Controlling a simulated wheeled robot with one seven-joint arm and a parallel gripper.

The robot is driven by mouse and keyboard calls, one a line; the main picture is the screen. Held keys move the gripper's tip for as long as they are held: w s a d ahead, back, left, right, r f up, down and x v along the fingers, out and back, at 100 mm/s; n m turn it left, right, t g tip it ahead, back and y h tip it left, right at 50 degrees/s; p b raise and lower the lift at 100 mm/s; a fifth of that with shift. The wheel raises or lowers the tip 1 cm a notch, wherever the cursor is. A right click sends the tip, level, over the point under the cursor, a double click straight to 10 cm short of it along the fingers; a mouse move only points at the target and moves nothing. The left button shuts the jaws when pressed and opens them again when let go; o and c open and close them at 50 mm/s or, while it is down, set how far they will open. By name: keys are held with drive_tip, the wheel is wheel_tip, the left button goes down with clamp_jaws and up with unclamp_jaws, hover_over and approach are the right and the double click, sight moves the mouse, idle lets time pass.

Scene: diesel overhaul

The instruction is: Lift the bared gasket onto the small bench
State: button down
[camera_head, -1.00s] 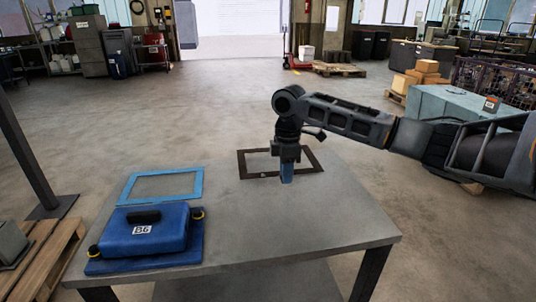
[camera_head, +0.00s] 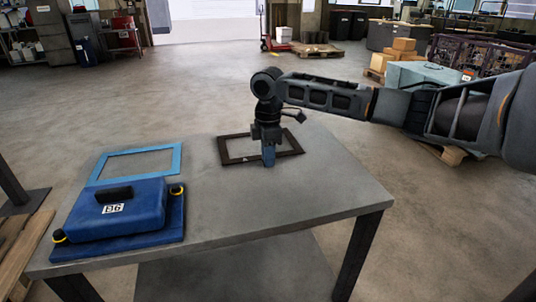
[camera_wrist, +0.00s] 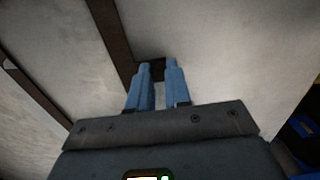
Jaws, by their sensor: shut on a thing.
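A dark rectangular frame gasket (camera_head: 240,161) is at the far middle of a grey-topped table (camera_head: 290,200). My gripper (camera_head: 268,162), with blue fingers, points down at the gasket's near bar and is shut on it. Which surface is the small bench is not clear from these frames.
A light blue frame (camera_head: 177,162) lies at the table's left. The table's right and front are clear. Pallets and boxes (camera_head: 400,50) stand at the back right.

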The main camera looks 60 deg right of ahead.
drive_tip(key=c, duration=1)
unclamp_jaws()
wheel_tip(320, 180, up, 8)
drive_tip(key=shift+f, duration=0.15)
